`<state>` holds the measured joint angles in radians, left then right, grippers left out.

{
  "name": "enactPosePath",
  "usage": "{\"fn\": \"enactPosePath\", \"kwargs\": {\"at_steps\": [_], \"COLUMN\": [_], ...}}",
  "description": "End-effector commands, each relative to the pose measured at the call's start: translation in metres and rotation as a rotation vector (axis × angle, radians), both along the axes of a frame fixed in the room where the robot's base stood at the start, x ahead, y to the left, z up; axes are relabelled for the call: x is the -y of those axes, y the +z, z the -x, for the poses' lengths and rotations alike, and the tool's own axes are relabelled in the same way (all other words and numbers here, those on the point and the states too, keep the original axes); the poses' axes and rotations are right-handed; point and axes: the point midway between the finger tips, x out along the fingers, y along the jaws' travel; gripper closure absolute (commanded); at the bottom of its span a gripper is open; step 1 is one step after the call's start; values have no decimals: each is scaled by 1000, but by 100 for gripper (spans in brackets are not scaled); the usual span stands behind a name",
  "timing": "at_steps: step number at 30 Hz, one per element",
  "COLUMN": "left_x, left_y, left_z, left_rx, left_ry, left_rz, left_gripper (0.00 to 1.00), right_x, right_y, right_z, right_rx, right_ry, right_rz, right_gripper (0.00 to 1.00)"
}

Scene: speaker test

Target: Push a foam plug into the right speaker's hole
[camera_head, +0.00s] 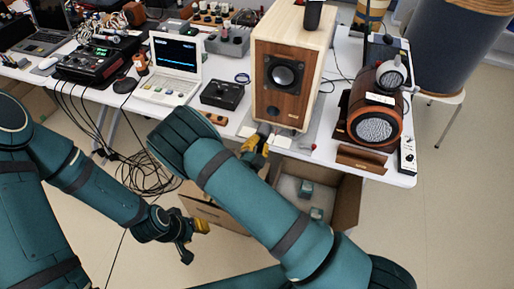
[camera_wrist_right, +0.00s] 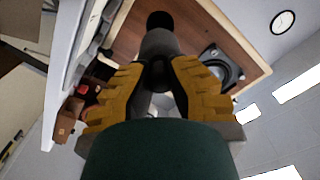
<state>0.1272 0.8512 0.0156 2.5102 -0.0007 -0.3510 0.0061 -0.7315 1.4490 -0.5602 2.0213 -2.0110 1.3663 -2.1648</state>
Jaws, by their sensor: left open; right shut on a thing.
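The wooden speaker (camera_head: 293,38) stands on the table with its front towards me; its cone (camera_head: 287,75) is above a dark round hole (camera_head: 272,113). My right gripper (camera_head: 257,141) is just below and in front of that hole. In the right wrist view my right gripper (camera_wrist_right: 158,72) is shut on a dark grey foam plug (camera_wrist_right: 160,44). The plug points at the black hole (camera_wrist_right: 160,20) in the wooden front; I cannot tell whether it touches. My left gripper (camera_head: 195,232) is open and empty, low in front of the table.
An open cardboard box (camera_head: 347,205) with small blocks stands on the floor below the table. An orange-brown device (camera_head: 374,115) is right of the speaker. A black box (camera_head: 222,94) and a white laptop (camera_head: 172,62) are left. Cables hang below the table's front edge.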

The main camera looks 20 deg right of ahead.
Motion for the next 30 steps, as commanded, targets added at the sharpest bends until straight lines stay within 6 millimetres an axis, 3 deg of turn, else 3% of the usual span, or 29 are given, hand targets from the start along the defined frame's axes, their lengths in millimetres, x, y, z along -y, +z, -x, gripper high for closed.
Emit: {"fn": "enactPosePath", "kwargs": {"at_steps": [15, 30], "left_x": [0, 0], "left_y": [-12, -8], "left_z": [2, 2], "left_rx": [-4, -5], "left_ry": [-4, -4], "left_rz": [1, 1], "left_gripper": [59, 59], "right_x": [22, 38], "right_y": [-1, 0], "right_z": [-31, -55], "right_rx": [0, 0], "right_ry": [-3, -2], "right_rz": [0, 1], "right_gripper": [100, 100]}}
